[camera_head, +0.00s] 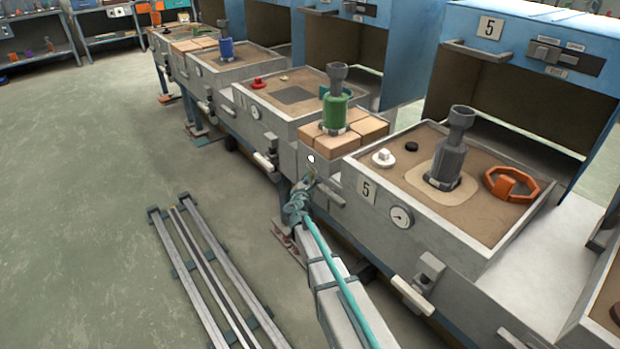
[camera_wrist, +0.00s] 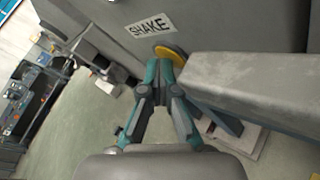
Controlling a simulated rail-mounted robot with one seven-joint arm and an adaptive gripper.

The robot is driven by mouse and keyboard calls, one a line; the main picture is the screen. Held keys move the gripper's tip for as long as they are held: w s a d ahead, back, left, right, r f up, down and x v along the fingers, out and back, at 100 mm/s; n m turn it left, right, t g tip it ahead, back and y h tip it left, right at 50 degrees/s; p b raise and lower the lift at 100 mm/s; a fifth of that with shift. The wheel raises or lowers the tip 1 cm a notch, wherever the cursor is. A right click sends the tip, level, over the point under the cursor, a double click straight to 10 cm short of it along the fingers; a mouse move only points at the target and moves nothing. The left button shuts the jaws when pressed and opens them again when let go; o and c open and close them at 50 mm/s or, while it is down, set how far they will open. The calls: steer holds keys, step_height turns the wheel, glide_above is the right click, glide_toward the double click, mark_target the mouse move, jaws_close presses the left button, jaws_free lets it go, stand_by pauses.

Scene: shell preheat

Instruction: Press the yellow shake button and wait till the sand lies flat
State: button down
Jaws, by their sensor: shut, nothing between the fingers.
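The yellow button (camera_wrist: 170,56) is on a grey upright panel in the wrist view, below a white SHAKE label (camera_wrist: 150,25). My gripper (camera_wrist: 166,66) is shut and empty, its teal fingertips in front of the button and hiding part of it. Whether they touch it I cannot tell. In the head view my gripper (camera_head: 306,184) is at the front of the grey bench, left of the number 5 box. Brown sand (camera_head: 400,178) lies in that box around a dark grey upright part (camera_head: 450,150), with a paler patch at its foot. I cannot tell how level it is.
The number 5 box also holds an orange handwheel (camera_head: 511,184), a white knob (camera_head: 383,158) and a black knob (camera_head: 411,146). A gauge (camera_head: 401,217) is on its front. A grey bar (camera_wrist: 255,90) juts close beside my fingers. Metal rails (camera_head: 205,275) lie on the floor.

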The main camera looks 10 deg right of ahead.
steer(key=shift+a, duration=0.1)
stand_by(0.3)
steer(key=shift+s+a, duration=0.35)
steer(key=shift+a, duration=0.3)
steer(key=shift+a, duration=0.1)
steer(key=a, duration=0.1)
steer(key=s+a, duration=0.1)
steer(key=a, duration=0.1)
steer(key=s+a, duration=0.1)
steer(key=shift+a+b, duration=0.2)
steer(key=shift+b, duration=0.15)
stand_by(0.7)
